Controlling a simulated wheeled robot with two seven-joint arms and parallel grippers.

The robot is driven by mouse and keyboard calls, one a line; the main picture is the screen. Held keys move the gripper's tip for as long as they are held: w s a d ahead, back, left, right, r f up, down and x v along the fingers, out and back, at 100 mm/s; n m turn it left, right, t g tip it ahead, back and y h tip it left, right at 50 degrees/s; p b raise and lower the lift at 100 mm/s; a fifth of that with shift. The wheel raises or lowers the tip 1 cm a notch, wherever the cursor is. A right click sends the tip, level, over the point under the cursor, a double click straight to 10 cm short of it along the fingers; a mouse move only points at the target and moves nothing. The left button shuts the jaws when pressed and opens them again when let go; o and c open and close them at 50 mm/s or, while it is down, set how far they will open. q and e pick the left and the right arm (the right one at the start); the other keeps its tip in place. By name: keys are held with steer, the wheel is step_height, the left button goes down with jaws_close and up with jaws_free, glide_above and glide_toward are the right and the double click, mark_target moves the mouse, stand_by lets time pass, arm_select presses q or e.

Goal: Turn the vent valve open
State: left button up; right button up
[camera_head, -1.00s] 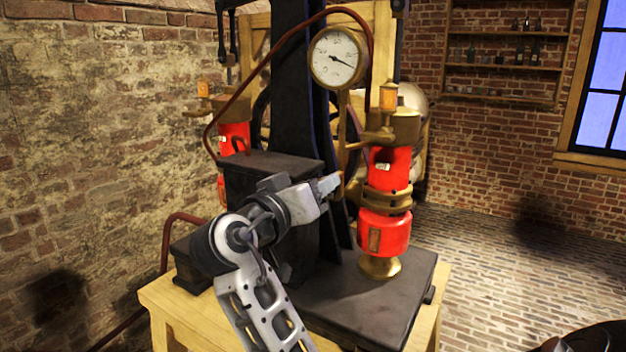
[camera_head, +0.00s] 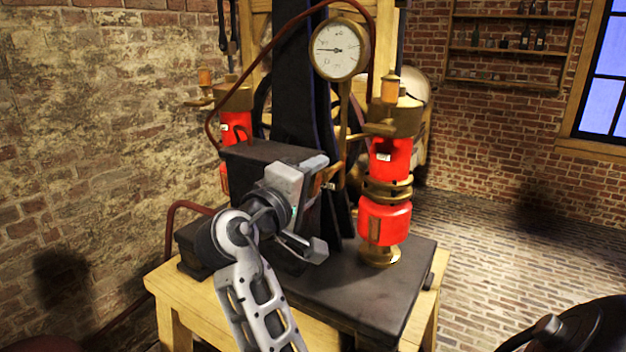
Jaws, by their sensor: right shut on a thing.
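My right gripper (camera_head: 317,206) is at the right end of the dark box on the machine's base. One finger shows above and the other below, with a wide gap between them. It is shut on the vent valve, which is mostly hidden by the gripper and the box; a small brass and orange-brown part (camera_head: 329,177) shows just beside the upper finger. I cannot make out the exact contact. The round white gauge (camera_head: 339,49) above has its needle pointing left. My left gripper is not in view.
A red and brass cylinder (camera_head: 384,222) stands close right of my gripper; another red cylinder (camera_head: 236,127) is behind the dark box (camera_head: 250,158). A black column (camera_head: 297,90) rises behind. The black base plate (camera_head: 365,296) is clear in front, on a wooden table (camera_head: 165,290).

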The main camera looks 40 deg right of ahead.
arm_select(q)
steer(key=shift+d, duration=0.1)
arm_select(e)
steer(key=shift+n, duration=1.1)
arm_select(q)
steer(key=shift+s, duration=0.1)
arm_select(e)
steer(key=shift+f, duration=0.1)
steer(key=o, duration=0.7)
steer(key=shift+a, duration=0.1)
